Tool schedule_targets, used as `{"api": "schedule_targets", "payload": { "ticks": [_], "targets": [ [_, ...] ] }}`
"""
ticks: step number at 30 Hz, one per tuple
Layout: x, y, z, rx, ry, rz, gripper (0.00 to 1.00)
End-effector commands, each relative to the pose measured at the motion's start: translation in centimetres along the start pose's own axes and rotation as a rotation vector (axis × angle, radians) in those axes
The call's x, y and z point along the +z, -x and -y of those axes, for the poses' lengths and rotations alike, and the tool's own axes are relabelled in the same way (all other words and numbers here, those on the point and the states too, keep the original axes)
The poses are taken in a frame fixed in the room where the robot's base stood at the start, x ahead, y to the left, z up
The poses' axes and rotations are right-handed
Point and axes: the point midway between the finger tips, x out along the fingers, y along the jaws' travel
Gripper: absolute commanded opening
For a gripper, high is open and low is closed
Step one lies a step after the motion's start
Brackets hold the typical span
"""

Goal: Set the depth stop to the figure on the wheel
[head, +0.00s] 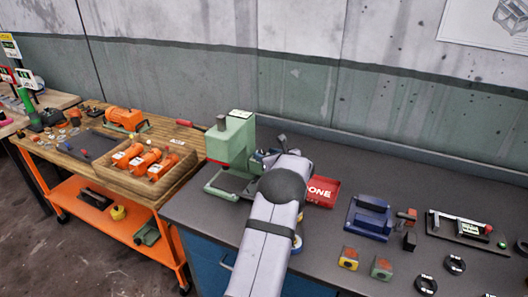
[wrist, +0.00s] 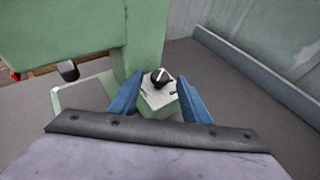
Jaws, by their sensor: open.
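A green press (head: 234,142) stands at the back left of the grey bench in the head view; its body also fills the upper left of the wrist view (wrist: 70,30). In the wrist view a black knob with a white pointer line (wrist: 161,79) sits on a white dial plate (wrist: 157,92) on a green block beside the press column. The dial's marks are too small to read. My gripper (wrist: 156,100) is open, its blue fingers on either side of the dial block, with a gap to each. In the head view my arm partly hides the gripper. I cannot make out a figure on a wheel.
A red tray (head: 323,193), its lettering partly hidden, stands right of my arm. A blue fixture (head: 368,218), small button boxes (head: 348,258), black rings (head: 455,264) and a gauge stand (head: 460,228) lie farther right. An orange cart (head: 110,207) stands left. The bench's back ledge (wrist: 270,75) is near.

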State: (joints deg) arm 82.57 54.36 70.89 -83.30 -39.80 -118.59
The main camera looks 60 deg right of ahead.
Motion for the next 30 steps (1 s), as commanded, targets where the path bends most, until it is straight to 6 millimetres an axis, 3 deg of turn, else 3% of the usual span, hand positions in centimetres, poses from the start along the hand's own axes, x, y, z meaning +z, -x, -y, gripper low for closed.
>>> {"api": "schedule_targets", "payload": {
  "ticks": [6,17,23,30],
  "targets": [
    [0.0,-1.4,0.0,0.000,0.001,-0.001,0.43],
    [0.0,-1.7,0.0,-0.001,0.001,0.000,0.43],
    [0.0,-1.6,0.0,-0.001,0.001,0.000,0.01],
    [-0.1,-1.7,0.0,-0.007,-0.001,0.000,0.02]
  ]
}}
